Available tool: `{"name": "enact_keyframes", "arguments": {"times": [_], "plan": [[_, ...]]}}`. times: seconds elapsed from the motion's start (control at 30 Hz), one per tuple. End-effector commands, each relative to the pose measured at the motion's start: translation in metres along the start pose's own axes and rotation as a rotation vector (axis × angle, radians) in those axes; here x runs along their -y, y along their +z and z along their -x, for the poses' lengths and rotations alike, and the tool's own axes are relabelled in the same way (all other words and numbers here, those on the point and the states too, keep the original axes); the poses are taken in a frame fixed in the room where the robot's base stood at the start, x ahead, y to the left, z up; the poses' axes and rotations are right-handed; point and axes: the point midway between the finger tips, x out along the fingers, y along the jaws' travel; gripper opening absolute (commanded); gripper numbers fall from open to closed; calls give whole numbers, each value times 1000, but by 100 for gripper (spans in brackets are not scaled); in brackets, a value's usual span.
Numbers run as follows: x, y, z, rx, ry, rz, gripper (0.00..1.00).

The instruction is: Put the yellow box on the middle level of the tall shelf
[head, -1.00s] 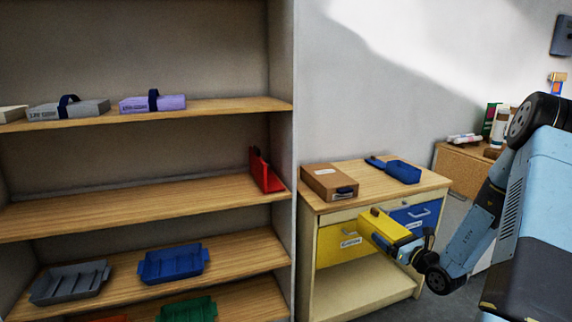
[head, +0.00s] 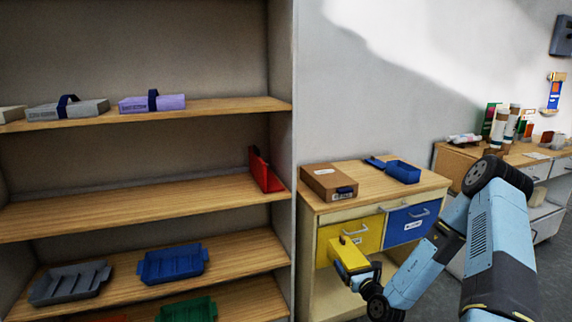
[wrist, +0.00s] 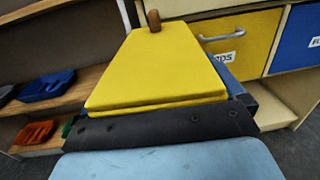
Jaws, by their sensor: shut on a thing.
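The yellow box (head: 347,257) is held in my gripper (head: 364,273), in front of the small cabinet and right of the tall shelf. In the wrist view the yellow box (wrist: 160,65) fills the middle, with a small brown knob on its far end. My gripper is shut on it; the fingertips are mostly hidden. The tall shelf (head: 215,195) stands at the left in the head view. Its middle-height board is mostly bare, with a red item (head: 264,171) at its right end.
The upper board holds a grey box (head: 68,109) and a purple box (head: 152,103). Lower boards hold grey, blue (head: 173,264) and green trays. The cabinet (head: 375,184) with yellow and blue drawers carries a brown box (head: 329,182) and a blue tray. The shelf's right side panel stands beside the cabinet.

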Motion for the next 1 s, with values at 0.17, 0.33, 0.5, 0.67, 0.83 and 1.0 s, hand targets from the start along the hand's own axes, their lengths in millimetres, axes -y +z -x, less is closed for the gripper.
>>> {"name": "enact_keyframes", "arguments": {"times": [0.17,0.33,0.5,0.67,0.83,1.0], "plan": [[-3,-12,17,-2,-139,-7,63],[-4,-17,27,-1,-223,-4,63],[-4,-19,32,1,-265,-2,63],[-4,-19,33,1,-273,-1,63],[-4,-20,33,2,-274,-3,63],[-4,-19,33,3,-273,-3,63]]}}
